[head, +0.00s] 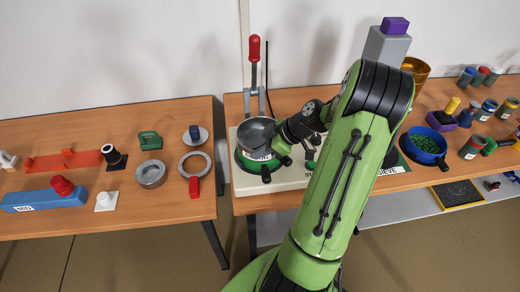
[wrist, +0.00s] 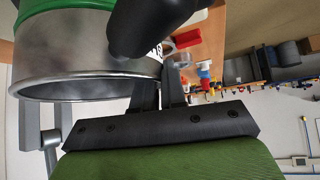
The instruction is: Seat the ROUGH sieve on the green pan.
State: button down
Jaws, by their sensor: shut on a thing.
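The grey metal sieve (head: 257,134) with a white label is at the shaker stand in the head view; the label is too small to read surely. Its open metal rim and wall fill the upper left of the wrist view (wrist: 70,60). The green pan (head: 243,162) shows as a green rim directly below the sieve, and a green band shows in the wrist view (wrist: 62,6). My gripper (head: 284,141) is shut on the sieve's right side. The sieve looks nearly level over the pan; I cannot tell whether it is fully seated.
A red-handled lever (head: 254,50) rises behind the stand's pale base (head: 275,181). A blue bowl of green granules (head: 424,143) and several jars stand on the right table. The left table holds a grey ring (head: 151,173), a red-handled ring (head: 195,165) and a blue block (head: 42,201).

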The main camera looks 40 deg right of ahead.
jog(key=shift+f, duration=0.1)
jog(key=c, duration=0.6)
grip_release()
jog(key=shift+o, duration=0.2)
notch_tip(320, 180, up, 15)
jog(key=p, duration=1.1)
jog(key=s+a+b, duration=0.7)
jog(key=s+a, duration=0.2)
jog(key=s, duration=0.4)
jog(key=shift+f, duration=0.45)
jog(key=shift+s, duration=0.1)
